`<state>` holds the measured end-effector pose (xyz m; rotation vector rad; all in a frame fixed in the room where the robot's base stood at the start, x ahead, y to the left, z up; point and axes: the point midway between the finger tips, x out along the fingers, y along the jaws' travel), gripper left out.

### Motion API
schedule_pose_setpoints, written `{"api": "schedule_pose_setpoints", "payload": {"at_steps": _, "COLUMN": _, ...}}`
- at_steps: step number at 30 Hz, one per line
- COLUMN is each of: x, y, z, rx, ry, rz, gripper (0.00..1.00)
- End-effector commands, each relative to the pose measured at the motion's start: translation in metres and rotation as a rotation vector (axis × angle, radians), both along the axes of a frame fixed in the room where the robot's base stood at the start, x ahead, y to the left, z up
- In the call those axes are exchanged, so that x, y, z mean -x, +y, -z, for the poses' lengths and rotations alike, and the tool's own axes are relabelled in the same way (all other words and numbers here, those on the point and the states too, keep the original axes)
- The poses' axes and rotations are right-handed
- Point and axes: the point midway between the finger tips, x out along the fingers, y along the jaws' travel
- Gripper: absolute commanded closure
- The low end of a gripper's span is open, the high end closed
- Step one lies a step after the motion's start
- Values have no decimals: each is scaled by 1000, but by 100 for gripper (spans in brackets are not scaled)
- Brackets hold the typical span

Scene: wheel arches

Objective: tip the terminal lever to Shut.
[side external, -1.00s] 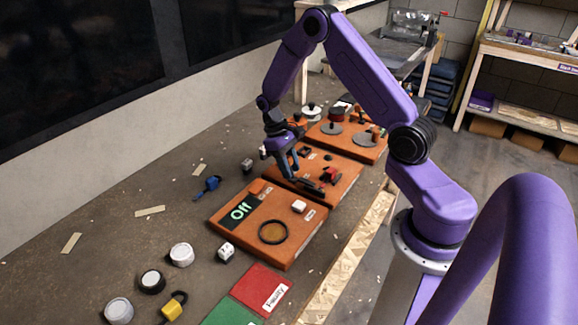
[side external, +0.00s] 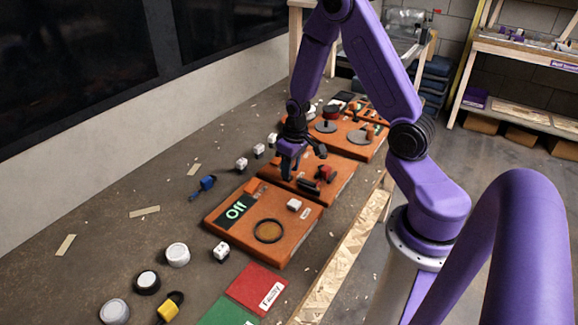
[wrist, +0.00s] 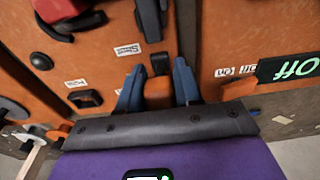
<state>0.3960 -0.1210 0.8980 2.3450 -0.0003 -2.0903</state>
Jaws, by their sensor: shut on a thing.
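The terminal lever shows in the wrist view as an orange grip (wrist: 158,94) with a black part (wrist: 160,64) behind it, on the orange middle board (wrist: 105,55). My gripper (wrist: 158,88) has its blue fingers on both sides of the orange grip, shut on it. A small white label (wrist: 129,50) sits beside the lever, its lettering too small to read surely. In the side external view my gripper (side external: 288,172) points down at the left edge of the middle board, and its fingers hide the lever there.
The near board (side external: 285,245) carries a lit "Off" display (side external: 236,208) and a round ring (side external: 268,231). A red part (side external: 325,173) stands on the middle board. White blocks (side external: 241,164) and a blue item (side external: 207,183) lie to the left. Bare table surrounds them.

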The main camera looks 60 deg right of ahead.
Motion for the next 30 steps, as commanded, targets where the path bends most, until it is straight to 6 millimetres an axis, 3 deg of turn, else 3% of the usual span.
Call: {"api": "schedule_pose_setpoints", "payload": {"at_steps": 30, "x": 7, "y": 0, "z": 1, "rx": 1, "ry": -215, "rz": 1, "gripper": 100}}
